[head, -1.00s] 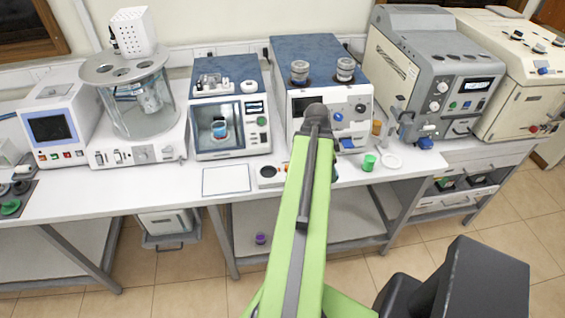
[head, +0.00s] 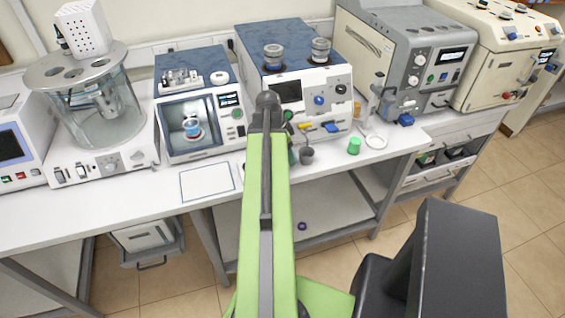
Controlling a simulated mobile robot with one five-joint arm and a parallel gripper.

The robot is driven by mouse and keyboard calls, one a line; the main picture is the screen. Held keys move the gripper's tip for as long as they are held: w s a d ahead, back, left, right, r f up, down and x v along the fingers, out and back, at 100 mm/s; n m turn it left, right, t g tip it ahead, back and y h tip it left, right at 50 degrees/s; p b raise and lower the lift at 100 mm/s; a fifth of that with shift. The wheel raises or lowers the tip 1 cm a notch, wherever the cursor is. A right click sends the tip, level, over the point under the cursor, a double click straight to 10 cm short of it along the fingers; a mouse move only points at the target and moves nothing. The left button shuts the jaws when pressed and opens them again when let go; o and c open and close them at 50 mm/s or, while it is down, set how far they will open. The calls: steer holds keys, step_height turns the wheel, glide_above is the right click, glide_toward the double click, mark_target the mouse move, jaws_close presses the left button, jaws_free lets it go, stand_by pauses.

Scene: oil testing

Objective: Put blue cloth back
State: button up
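I cannot make out a clear cloth. A small blue piece (head: 332,127) shows at the front of the blue-topped machine, beside a yellow one (head: 305,126). Another small blue thing (head: 404,119) lies on the bench at the foot of the grey machine. Either is too small to name surely. My green arm reaches up the middle of the view, its dark upper end in front of the blue-topped machine. My gripper cannot be made out.
The bench (head: 120,203) holds a glass-jar device (head: 85,105), a blue-topped machine (head: 290,97), a grey machine (head: 412,60), a green cup (head: 354,146) and a white dish (head: 376,141). A blue-edged white sheet (head: 207,181) lies at the front. Floor (head: 510,215) shows at right.

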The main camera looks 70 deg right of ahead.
step_height(320, 180, down, 4)
steer(key=b, duration=0.4)
steer(key=shift+w+f, duration=0.15)
steer(key=shift+r+p, duration=0.25)
steer(key=shift+p, duration=0.05)
steer(key=shift+f, duration=0.2)
steer(key=o, duration=1)
steer(key=shift+o, duration=0.2)
steer(key=shift+r, duration=0.1)
steer(key=p+v, duration=1.1)
steer(key=v, duration=0.1)
steer(key=shift+r+p, duration=0.15)
steer(key=shift+p, duration=0.2)
